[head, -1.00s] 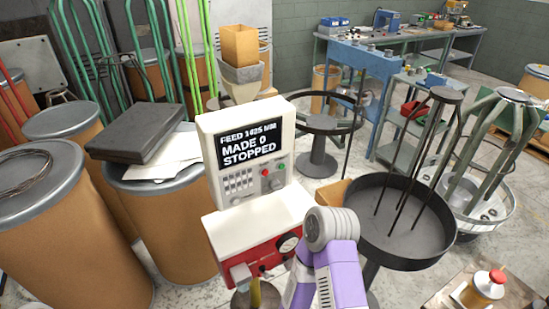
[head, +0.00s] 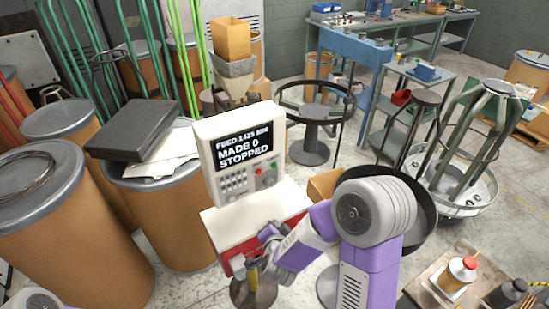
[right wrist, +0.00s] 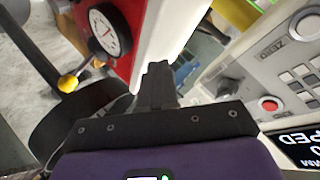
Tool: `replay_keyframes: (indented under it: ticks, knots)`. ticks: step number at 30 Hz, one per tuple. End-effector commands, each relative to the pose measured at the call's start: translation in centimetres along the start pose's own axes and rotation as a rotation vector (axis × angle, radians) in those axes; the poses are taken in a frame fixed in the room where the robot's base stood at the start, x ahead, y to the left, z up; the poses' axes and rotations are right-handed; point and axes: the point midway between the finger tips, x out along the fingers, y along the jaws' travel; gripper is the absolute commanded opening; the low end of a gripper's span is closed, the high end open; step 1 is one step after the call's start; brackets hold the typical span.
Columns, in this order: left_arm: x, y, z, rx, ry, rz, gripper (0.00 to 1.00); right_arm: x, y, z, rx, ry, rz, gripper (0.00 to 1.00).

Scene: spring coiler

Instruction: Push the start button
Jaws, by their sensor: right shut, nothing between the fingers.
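The white spring coiler (head: 225,133) stands in the middle of the head view. Its screen (head: 243,162) reads MADE 0 and STOPPED. The red button (right wrist: 268,104) also shows in the right wrist view; I cannot make out the green one there. My right gripper (head: 266,236) is low at the front of the coiler, below the panel and apart from the buttons. Its dark fingers (right wrist: 157,80) are shut and empty. My left gripper is out of view.
A dial gauge (right wrist: 104,30) on the red front and a yellow ball knob (right wrist: 69,83) are close to my right gripper. Fibre drums (head: 60,235) crowd the left. A round black pan (head: 420,215) is partly behind my right arm.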

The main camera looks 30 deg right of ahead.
Motion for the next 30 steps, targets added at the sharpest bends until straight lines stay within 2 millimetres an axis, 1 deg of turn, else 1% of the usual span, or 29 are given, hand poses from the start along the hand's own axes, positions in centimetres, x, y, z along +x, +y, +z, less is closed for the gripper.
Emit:
replay_keyframes:
  ticks: [1, 3, 6, 9, 10, 14, 23, 26, 30]
  knots:
    - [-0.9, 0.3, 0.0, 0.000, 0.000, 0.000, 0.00, -1.3, -1.7, -2.8, 0.055, 0.076, -0.019, 0.00]
    - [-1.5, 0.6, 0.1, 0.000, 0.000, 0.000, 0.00, -2.7, -2.9, -5.9, 0.129, 0.170, -0.034, 0.00]
    - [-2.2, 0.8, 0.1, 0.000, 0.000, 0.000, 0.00, -4.6, -4.0, -9.4, 0.219, 0.280, -0.051, 0.00]
    - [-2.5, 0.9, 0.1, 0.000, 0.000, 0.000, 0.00, -6.0, -4.5, -11.6, 0.279, 0.352, -0.061, 0.00]
    - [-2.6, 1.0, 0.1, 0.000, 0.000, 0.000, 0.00, -6.3, -4.6, -12.0, 0.291, 0.367, -0.063, 0.00]
    - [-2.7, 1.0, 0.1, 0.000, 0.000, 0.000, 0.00, -6.8, -4.7, -12.8, 0.317, 0.397, -0.066, 0.00]
    - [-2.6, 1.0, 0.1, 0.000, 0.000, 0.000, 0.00, -6.8, -4.6, -12.8, 0.317, 0.398, -0.065, 0.00]
    - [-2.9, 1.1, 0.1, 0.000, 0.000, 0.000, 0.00, -6.6, -4.9, -12.8, 0.316, 0.397, -0.065, 0.00]
    - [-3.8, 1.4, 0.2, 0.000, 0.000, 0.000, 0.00, -5.7, -5.8, -12.9, 0.315, 0.397, -0.063, 0.00]
